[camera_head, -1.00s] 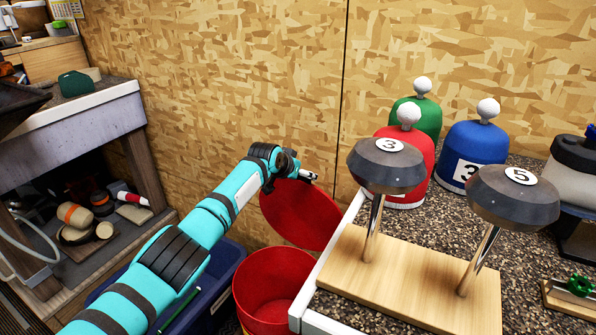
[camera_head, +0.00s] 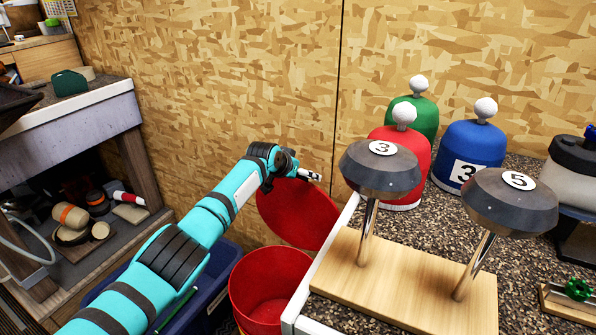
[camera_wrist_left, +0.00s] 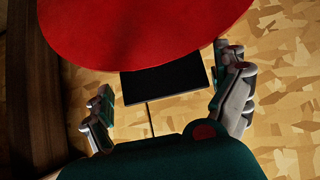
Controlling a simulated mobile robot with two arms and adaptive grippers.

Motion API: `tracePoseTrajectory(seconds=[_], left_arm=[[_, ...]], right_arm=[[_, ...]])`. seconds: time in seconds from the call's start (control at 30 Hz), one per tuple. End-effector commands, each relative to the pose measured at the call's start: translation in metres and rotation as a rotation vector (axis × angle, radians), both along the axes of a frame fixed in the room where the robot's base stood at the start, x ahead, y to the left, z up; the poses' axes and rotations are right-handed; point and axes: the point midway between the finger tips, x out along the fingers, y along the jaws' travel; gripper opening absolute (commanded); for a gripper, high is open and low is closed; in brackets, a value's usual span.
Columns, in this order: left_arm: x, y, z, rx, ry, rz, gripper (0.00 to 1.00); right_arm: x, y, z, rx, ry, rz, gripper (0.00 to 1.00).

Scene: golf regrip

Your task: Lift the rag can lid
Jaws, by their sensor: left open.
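The red rag can (camera_head: 262,285) stands on the floor beside the counter, and its mouth is uncovered. Its round red lid (camera_head: 300,215) is raised, standing steeply tilted behind the can, close to the wood-chip wall. My left gripper (camera_head: 304,172) is at the lid's upper edge. In the left wrist view the lid (camera_wrist_left: 140,28) fills the top, and the fingers of my left gripper (camera_wrist_left: 163,88) are spread apart with nothing clasped between them. I cannot tell whether a finger touches the lid. My right gripper is in neither view.
The counter (camera_head: 410,222) at right bears a wooden stand (camera_head: 405,275) with two numbered club heads, and red, green and blue headcovers. A blue bin (camera_head: 222,275) stands left of the can. A workbench (camera_head: 75,115) with a cluttered shelf is at the far left.

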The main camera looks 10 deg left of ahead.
Motion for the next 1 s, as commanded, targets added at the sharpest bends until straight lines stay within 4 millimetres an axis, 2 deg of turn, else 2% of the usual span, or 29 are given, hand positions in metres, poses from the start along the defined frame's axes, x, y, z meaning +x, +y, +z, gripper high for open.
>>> tracePoseTrajectory(seconds=[0.47,0.77,1.0], left_arm=[[-0.005,0.004,0.007,-0.002,-0.003,-0.001,1.0],[-0.03,0.013,0.03,0.001,-0.005,-0.001,1.0],[-0.057,0.023,0.053,0.0,-0.003,0.0,1.0]], right_arm=[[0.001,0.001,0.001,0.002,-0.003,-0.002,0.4],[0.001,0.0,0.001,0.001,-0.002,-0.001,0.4],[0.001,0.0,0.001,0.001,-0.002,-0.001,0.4]])
